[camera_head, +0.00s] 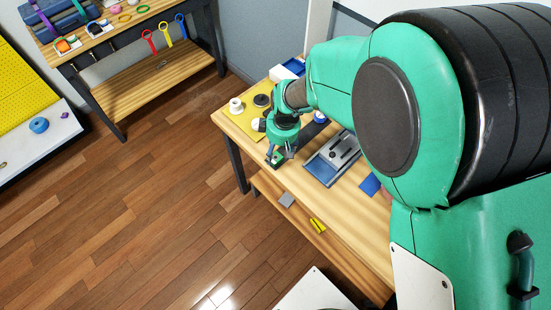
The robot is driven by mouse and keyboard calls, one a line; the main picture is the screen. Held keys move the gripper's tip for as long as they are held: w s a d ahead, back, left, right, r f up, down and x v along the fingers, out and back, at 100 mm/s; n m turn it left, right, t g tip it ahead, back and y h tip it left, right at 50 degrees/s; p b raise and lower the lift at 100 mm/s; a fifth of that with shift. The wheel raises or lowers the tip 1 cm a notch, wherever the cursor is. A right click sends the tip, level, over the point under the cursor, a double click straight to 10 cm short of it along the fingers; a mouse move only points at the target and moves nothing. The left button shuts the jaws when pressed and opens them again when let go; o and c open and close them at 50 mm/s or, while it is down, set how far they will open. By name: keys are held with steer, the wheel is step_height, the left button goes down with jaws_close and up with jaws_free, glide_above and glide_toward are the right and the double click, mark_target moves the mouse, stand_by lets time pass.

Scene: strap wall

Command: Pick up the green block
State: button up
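My gripper (279,155) points down over the left front edge of the wooden workbench (232,120). A small green block (277,160) shows at its fingertips, close to the table edge. The fingers seem to be on either side of the block, but the view is too small to tell whether they touch it. I cannot tell whether the block rests on the table or is held.
A yellow mat (240,121) with a white roll (236,106) lies behind my gripper. A blue tray (323,172) with grey parts is to the right. A grey block (287,200) and yellow piece (318,226) are on the lower shelf. Floor at left is clear.

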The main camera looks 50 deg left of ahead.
mark_target(276, 157)
steer(key=shift+w+a+f+b, duration=0.1)
steer(key=shift+a+f+b, duration=0.15)
steer(key=shift+f, duration=1.05)
steer(key=shift+a+f+b, duration=0.15)
steer(key=shift+f+b, duration=0.05)
steer(key=shift+f, duration=1.1)
steer(key=c, duration=1.5)
